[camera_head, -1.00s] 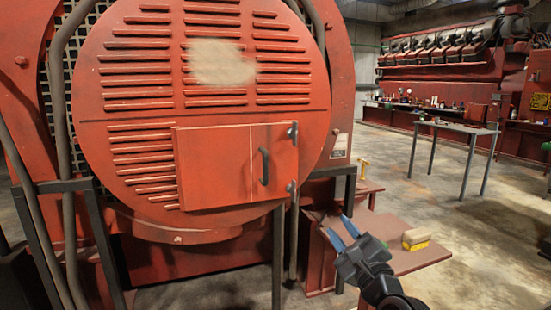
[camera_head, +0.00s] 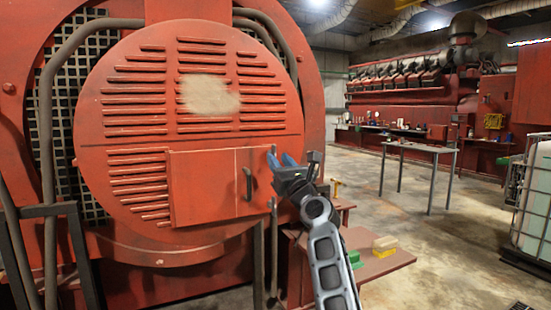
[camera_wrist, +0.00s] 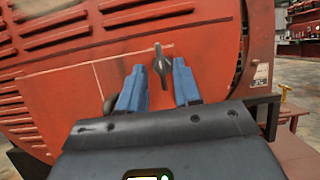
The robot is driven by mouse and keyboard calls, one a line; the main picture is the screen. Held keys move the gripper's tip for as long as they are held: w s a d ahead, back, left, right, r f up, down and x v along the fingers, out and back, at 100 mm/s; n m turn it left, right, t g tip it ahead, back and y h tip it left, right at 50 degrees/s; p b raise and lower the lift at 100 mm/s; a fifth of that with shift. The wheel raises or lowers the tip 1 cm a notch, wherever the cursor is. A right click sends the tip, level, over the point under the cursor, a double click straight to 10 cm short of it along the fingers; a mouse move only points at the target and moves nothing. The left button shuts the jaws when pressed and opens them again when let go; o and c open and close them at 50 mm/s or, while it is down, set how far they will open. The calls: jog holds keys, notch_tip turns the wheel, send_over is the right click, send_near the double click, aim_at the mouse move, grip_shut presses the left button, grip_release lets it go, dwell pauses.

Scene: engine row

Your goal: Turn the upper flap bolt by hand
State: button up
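The red rectangular flap (camera_head: 205,190) is flush in the round louvred engine cover, with a dark vertical handle (camera_head: 248,184) near its right side. The upper flap bolt (camera_wrist: 162,64) is a dark upright wing-like piece at the flap's upper right edge. In the wrist view it stands between the two blue fingers. My gripper (camera_wrist: 160,88) is open around it, with a gap on both sides. In the head view my gripper (camera_head: 282,160) is at the flap's upper right corner and partly hides the bolt. The lower bolt (camera_head: 271,203) is below it, beside the forearm.
A grey table (camera_head: 420,149) stands farther back. A caged white tank (camera_head: 535,200) is at the right edge. Open floor lies between.

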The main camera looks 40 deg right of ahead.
jog(key=shift+x, duration=1.3)
jog(key=shift+c, duration=0.4)
grip_shut()
